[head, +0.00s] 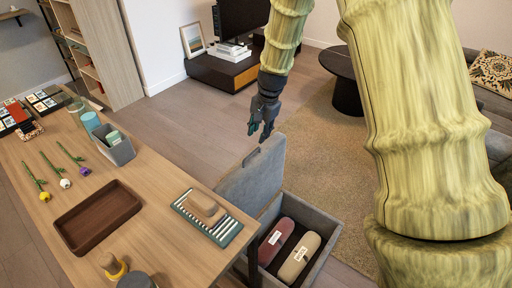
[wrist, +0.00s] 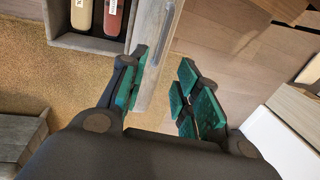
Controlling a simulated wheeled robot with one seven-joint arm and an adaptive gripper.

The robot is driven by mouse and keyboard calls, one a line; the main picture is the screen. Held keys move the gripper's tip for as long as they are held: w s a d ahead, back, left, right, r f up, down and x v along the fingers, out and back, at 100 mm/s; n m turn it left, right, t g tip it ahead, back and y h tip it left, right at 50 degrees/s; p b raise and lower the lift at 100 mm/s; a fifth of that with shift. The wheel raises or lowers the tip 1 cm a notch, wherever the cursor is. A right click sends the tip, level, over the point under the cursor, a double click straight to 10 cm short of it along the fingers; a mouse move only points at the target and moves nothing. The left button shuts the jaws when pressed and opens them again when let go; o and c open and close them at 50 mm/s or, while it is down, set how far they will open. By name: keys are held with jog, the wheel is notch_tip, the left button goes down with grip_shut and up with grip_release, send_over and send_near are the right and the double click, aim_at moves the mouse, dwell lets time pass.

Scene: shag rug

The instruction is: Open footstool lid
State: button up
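The footstool (head: 325,232) stands beside the table, and its grey lid (head: 250,182) is raised, standing up steeply from the box. A dark tab or handle (head: 251,157) shows near the lid's upper edge. My gripper (head: 260,138) is just above that edge in the head view, fingers pointing down. In the wrist view, my gripper (wrist: 160,85) is open, and the lid (wrist: 158,65) shows edge-on in the gap, closer to the left finger. I cannot tell whether they touch. The open footstool box (wrist: 65,40) is at the upper left there.
A red roll (head: 276,244) and a beige roll (head: 299,257) lie in the box. The wooden table (head: 150,178) at left carries a brown tray (head: 97,218), a striped mat (head: 224,233) and flowers. A round black table (head: 346,95) stands behind on the rug (head: 325,140).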

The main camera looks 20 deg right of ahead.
aim_at(255, 150)
jog(key=f, duration=0.2)
jog(key=w+f, duration=0.1)
jog(key=f, duration=0.5)
jog(key=shift+w+a+f, duration=0.1)
jog(key=shift+w+a, duration=0.1)
jog(key=shift+a, duration=0.2)
grip_shut()
